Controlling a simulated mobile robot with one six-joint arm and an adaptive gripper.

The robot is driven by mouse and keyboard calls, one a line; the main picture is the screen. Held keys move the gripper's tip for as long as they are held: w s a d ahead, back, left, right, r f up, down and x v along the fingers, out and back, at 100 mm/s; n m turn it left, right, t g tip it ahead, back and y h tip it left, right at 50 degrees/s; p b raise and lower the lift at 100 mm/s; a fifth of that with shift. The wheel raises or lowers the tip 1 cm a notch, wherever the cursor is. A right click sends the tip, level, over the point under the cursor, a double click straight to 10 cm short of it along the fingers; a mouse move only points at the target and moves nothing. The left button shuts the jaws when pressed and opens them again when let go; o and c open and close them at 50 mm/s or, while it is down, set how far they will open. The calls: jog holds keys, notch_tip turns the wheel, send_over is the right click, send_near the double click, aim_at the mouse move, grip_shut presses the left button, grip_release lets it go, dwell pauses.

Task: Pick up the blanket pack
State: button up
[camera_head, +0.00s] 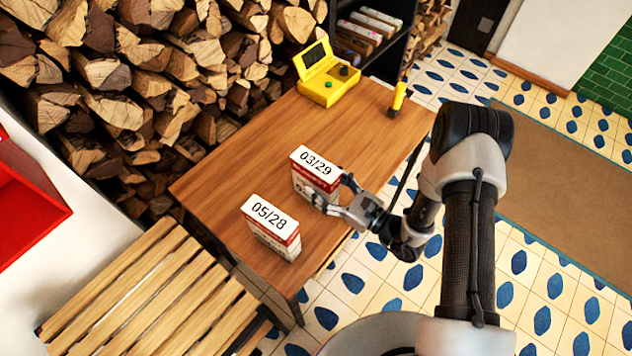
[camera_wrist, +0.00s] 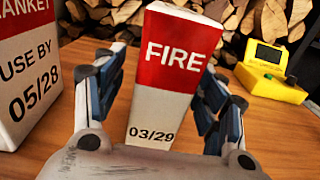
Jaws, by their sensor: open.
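Two white and red blanket packs stand upright on the wooden table. One pack (camera_head: 315,172) has 03/29 on its top; in the wrist view its narrow side (camera_wrist: 165,75) reads FIRE and 03/29. The other pack (camera_head: 271,228), marked 05/28, stands nearer the table's front left; in the wrist view it (camera_wrist: 28,70) is cut off at the left and reads USE BY 05/28. My gripper (camera_head: 334,192) is open at the 03/29 pack. In the wrist view its fingers stand on either side of that pack; I cannot tell whether they touch it.
The wooden table (camera_head: 238,157) is bare left of the packs. A yellow device (camera_head: 328,88) with a screen and a small yellow tool (camera_head: 397,98) stand at its far end. A slatted bench (camera_head: 150,290) is at lower left. Stacked firewood (camera_head: 130,80) lies behind the table.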

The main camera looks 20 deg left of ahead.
jog(key=x, duration=0.3)
jog(key=shift+w+a, duration=0.1)
jog(key=c, duration=1.5)
grip_shut()
